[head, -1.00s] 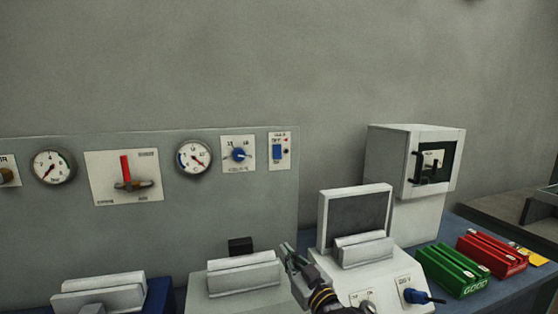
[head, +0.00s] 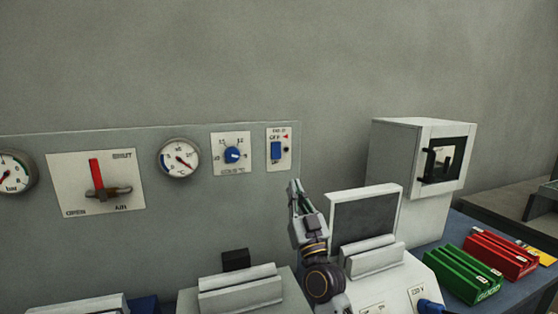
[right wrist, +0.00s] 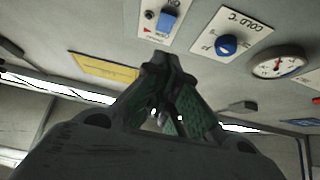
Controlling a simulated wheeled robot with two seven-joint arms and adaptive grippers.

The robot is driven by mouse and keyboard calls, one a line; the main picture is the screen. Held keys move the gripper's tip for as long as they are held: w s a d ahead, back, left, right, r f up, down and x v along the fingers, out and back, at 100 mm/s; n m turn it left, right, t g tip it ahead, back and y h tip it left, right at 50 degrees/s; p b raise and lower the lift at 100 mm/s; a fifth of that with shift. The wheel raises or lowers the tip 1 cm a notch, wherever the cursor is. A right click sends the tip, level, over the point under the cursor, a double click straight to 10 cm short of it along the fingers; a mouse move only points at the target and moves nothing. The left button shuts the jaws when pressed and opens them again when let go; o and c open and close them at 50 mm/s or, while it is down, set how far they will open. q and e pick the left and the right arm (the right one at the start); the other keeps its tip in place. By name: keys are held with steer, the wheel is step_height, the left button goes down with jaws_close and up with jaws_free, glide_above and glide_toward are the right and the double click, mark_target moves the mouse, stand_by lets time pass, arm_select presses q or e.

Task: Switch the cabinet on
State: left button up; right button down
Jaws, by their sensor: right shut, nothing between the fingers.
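A blue rocker switch (head: 276,151) sits on a white plate marked OFF, with a small red arrow, at the right end of the grey wall panel. It also shows upside down at the top of the right wrist view (right wrist: 167,20). My right gripper (head: 294,186) is shut and empty, pointing up just below and right of that plate, apart from it in the picture. In the right wrist view its closed fingertips (right wrist: 160,64) lie below the switch plate. A white cabinet (head: 402,160) with a dark window and black handle stands at the right. My left gripper is not in view.
A blue knob (head: 232,155), a round gauge (head: 179,158) and a red lever (head: 96,175) are left of the switch. A white device with a dark screen (head: 363,216) stands right of my gripper. Green (head: 463,277) and red (head: 500,255) racks lie on the blue bench.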

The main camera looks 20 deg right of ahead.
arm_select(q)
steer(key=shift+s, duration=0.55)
arm_select(e)
steer(key=p, duration=0.2)
glide_toward(276, 146)
steer(key=shift+r, duration=1.45)
arm_select(q)
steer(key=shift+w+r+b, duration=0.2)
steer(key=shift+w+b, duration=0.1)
steer(key=shift+b, duration=0.5)
arm_select(e)
steer(key=shift+w+f, duration=0.15)
steer(key=shift+w, duration=1.7)
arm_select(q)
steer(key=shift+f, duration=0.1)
